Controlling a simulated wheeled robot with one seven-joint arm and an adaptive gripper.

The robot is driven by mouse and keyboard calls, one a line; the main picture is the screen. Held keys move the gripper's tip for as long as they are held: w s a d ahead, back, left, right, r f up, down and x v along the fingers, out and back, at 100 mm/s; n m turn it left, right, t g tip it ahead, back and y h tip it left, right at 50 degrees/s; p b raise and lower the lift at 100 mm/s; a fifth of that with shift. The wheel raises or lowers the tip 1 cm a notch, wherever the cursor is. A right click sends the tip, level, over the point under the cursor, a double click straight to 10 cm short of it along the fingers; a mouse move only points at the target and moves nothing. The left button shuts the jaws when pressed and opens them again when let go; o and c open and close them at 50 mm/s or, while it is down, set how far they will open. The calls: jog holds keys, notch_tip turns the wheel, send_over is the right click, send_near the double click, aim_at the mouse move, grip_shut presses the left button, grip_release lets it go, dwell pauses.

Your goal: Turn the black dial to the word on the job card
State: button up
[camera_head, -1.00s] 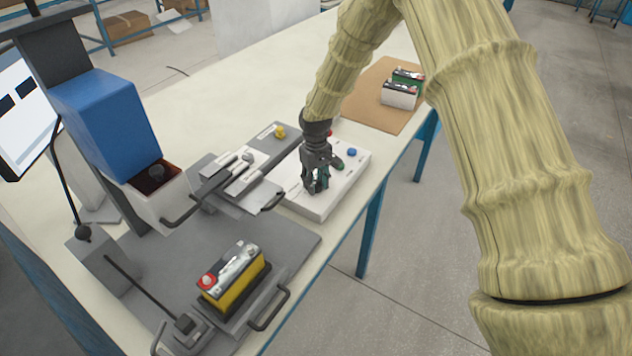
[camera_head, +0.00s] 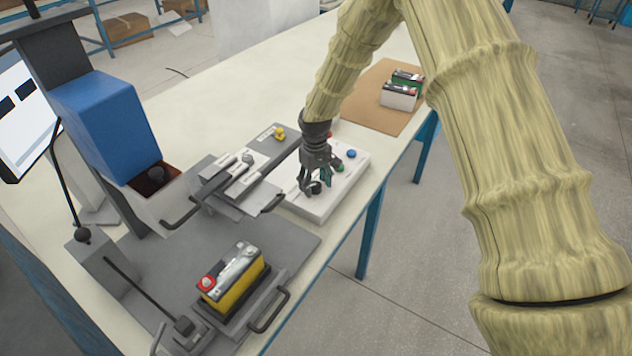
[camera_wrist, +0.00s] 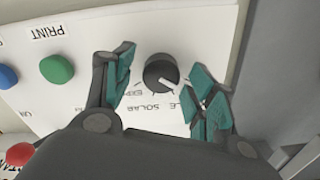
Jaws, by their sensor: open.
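The black dial (camera_wrist: 161,71) sits on a white panel and has a white pointer, which points toward the lower right in the wrist view. Printed words ring its lower side there; "SOLAR" is readable upside down, the others are partly hidden. My gripper (camera_wrist: 165,85) is open, with one teal-padded finger on each side of the dial and gaps to it. In the head view my gripper (camera_head: 317,184) is over the white control box (camera_head: 345,182), and the dial (camera_head: 314,187) shows small between the fingers. I cannot make out a job card.
Green (camera_wrist: 57,69) and blue (camera_wrist: 7,77) buttons lie left of the dial, and a red button (camera_wrist: 20,154) at the lower left. A yellow battery (camera_head: 236,277) stands in a fixture at the front. White and green batteries (camera_head: 399,95) stand on a brown mat (camera_head: 372,107).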

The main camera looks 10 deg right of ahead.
aim_at(316, 184)
notch_tip(316, 184, up, 12)
dwell(0.6)
